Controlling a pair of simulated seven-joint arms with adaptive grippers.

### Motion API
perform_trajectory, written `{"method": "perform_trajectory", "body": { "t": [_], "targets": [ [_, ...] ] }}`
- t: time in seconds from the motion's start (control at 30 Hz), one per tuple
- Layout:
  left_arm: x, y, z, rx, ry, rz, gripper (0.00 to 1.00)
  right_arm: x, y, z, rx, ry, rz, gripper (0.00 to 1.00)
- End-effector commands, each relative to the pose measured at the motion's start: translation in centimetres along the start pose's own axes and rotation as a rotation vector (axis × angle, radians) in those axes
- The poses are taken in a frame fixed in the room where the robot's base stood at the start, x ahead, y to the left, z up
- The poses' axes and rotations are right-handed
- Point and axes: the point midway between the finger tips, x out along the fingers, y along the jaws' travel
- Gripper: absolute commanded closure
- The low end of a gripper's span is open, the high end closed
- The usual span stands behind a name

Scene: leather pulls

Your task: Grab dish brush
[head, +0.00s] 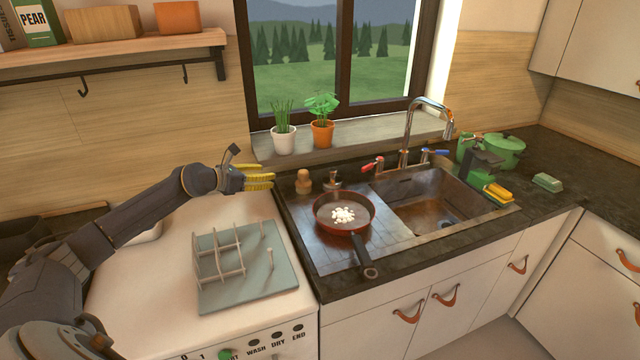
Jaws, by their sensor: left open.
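A small wooden knob-shaped object (303,182), which looks like the dish brush, stands upright on the counter at the left back of the sink. Its bristles cannot be made out. My left gripper (262,178) has yellow fingers and is open and empty. It points right, a short way left of the wooden object in the picture and apart from it. My right gripper is not in view.
A red frying pan (344,214) with white bits sits on the drainboard, left of the sink basin (430,205). A soap dispenser (333,180) stands just right of the wooden object. A dish rack (245,265) lies on the white appliance. Two potted plants (284,138) (322,132) stand on the sill.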

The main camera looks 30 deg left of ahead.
Motion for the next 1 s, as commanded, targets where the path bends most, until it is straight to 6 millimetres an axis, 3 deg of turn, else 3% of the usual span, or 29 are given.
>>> {"method": "perform_trajectory", "body": {
  "t": [0.27, 0.7, 1.0],
  "targets": [
    [3.1, -0.1, 0.0, -0.001, 0.000, -0.002, 0.59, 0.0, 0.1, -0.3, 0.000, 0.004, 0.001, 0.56],
    [9.8, -0.2, 0.1, -0.002, 0.000, -0.002, 0.59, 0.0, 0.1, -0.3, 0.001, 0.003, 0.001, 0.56],
    [11.9, -0.1, 0.0, 0.000, 0.002, -0.002, 0.59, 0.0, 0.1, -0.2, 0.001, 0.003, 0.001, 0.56]
  ]
}}
